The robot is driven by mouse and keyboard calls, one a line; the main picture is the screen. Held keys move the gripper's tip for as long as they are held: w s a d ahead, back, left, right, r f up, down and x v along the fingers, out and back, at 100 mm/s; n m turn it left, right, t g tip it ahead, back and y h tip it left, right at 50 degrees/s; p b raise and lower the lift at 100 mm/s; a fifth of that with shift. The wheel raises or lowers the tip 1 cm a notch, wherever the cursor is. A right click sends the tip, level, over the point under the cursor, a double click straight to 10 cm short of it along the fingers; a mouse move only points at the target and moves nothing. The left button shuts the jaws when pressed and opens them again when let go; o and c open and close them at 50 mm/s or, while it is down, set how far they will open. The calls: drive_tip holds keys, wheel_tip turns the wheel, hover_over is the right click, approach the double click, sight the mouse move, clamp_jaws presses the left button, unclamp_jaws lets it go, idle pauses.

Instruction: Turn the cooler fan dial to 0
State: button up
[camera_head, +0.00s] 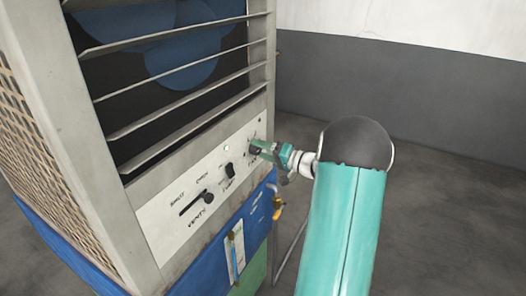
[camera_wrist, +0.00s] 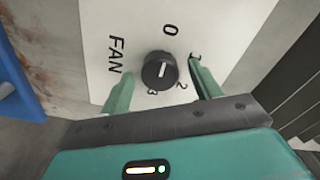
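The cooler fan dial (camera_wrist: 160,71) is a round black knob with a short white line on a white panel, beside the word FAN. The numbers 0, 1, 2 and 3 run around it, with 0 at the top of the wrist view. The white line runs roughly up and down in that view; I cannot tell which end is the pointer. My gripper (camera_wrist: 161,86) is open, with one green finger on each side of the dial and gaps visible between. In the head view my gripper (camera_head: 259,149) is at the panel's right end and largely hides the dial.
The cooler's control panel (camera_head: 178,217) also carries a vents slider (camera_head: 208,197) and another black knob (camera_head: 230,170). Slanted louvres (camera_head: 180,120) project above the panel. A yellow-handled valve (camera_head: 278,211) hangs below my gripper. Floor to the right is clear.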

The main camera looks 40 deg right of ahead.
drive_tip(key=shift+s, duration=0.1)
drive_tip(key=v, duration=1.3)
drive_tip(key=shift+s, duration=0.3)
